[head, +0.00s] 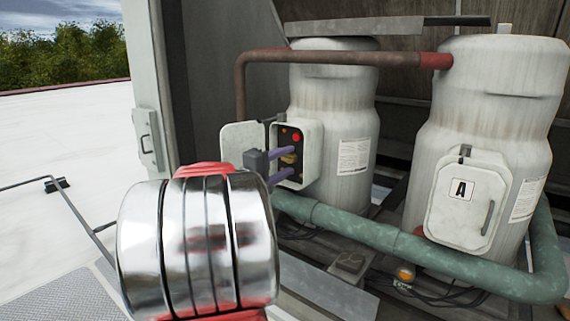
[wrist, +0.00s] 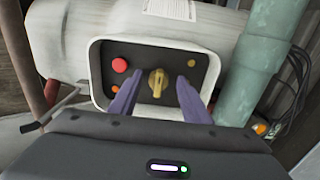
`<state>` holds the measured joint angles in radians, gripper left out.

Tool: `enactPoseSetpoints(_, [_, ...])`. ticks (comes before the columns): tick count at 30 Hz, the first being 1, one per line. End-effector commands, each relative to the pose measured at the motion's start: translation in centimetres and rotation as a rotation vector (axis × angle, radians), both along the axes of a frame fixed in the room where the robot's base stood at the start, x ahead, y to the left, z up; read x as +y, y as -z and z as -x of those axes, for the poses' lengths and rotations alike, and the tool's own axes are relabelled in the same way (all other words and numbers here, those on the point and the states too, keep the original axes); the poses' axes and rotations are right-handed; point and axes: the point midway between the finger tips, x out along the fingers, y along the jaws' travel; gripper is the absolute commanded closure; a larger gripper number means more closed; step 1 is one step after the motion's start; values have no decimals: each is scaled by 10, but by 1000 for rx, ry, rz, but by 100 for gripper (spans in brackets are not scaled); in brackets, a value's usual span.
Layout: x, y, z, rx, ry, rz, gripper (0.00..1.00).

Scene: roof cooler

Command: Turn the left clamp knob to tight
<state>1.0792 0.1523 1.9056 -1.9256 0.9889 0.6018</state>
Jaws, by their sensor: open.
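A brass-yellow clamp knob (wrist: 157,83) sits in the middle of the dark panel inside an open white box (wrist: 212,75) on the left tank. In the wrist view it stands between my two purple fingers. My gripper (wrist: 157,88) is open, with one finger on each side of the knob and a gap on both sides. In the head view my gripper (head: 280,164) reaches into the box from the left, and the knob (head: 288,159) shows partly between the fingers. I cannot tell whether the fingertips touch the panel.
A red button (wrist: 119,65) and small orange lamps share the panel. The box's open door (head: 242,140) stands at its left. A green pipe (head: 375,237) runs below and right of the box.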

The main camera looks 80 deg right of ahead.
Motion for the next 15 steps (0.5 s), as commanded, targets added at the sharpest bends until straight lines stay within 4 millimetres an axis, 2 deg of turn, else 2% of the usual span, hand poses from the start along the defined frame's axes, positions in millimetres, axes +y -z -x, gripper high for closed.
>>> enactPoseSetpoints(5, [15, -1, -8, -1, -3, 1, 57])
enactPoseSetpoints(15, [66, 0, -31, 0, -4, 0, 57])
